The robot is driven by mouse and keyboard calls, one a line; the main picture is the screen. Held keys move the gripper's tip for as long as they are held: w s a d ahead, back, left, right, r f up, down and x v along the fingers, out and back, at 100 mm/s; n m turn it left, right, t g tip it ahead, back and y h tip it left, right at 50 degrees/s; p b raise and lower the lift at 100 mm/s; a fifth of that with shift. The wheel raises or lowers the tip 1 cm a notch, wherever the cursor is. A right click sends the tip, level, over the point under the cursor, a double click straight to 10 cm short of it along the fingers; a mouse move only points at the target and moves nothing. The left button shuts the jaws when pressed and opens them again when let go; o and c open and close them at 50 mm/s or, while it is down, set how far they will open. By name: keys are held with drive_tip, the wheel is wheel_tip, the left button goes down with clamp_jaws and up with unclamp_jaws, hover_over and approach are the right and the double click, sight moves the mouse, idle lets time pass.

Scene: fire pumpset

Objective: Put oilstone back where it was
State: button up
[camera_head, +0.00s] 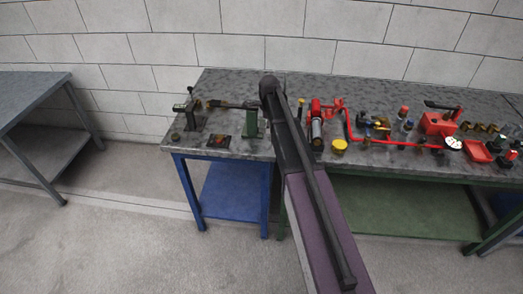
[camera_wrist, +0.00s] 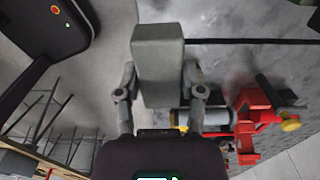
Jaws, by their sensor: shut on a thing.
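In the wrist view, a plain grey-green block, which looks like the oilstone (camera_wrist: 158,55), stands out between the two fingers of my gripper (camera_wrist: 160,88). The gripper is shut on it, with a finger against each side. The block appears above the grey worktop, near a dark seam; its exact height cannot be told. In the head view my arm hides the gripper, and I cannot make out the block for certain.
The grey workbench (camera_head: 229,88) carries a red device with a silver cylinder (camera_head: 316,130), also in the wrist view (camera_wrist: 253,122). A yellow-topped item (camera_head: 340,145), a red pipe (camera_head: 380,141) and a green stand (camera_head: 250,124) are nearby. Another table (camera_head: 30,90) is at left.

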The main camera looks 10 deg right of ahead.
drive_tip(key=s+a+f+b, duration=0.3)
drive_tip(key=s, duration=0.4)
drive_tip(key=s+a+f+b, duration=0.2)
drive_tip(key=s+a+f, duration=0.1)
drive_tip(key=s, duration=0.3)
drive_tip(key=shift+s+a+b, duration=0.35)
drive_tip(key=shift+s+b, duration=0.05)
drive_tip(key=shift+f, duration=0.1)
drive_tip(key=b, duration=0.1)
hover_over(261, 149)
drive_tip(key=s, duration=0.1)
drive_tip(key=shift+a+f, duration=0.1)
drive_tip(key=shift+f, duration=0.6)
drive_tip(key=shift+w, duration=0.35)
drive_tip(key=shift+w+f+b, duration=0.2)
drive_tip(key=shift+w+b, duration=0.15)
drive_tip(key=shift+b, duration=0.05)
drive_tip(key=shift+s+f+b, duration=0.15)
drive_tip(key=shift+f+b, duration=1.45)
drive_tip(key=shift+f, duration=0.2)
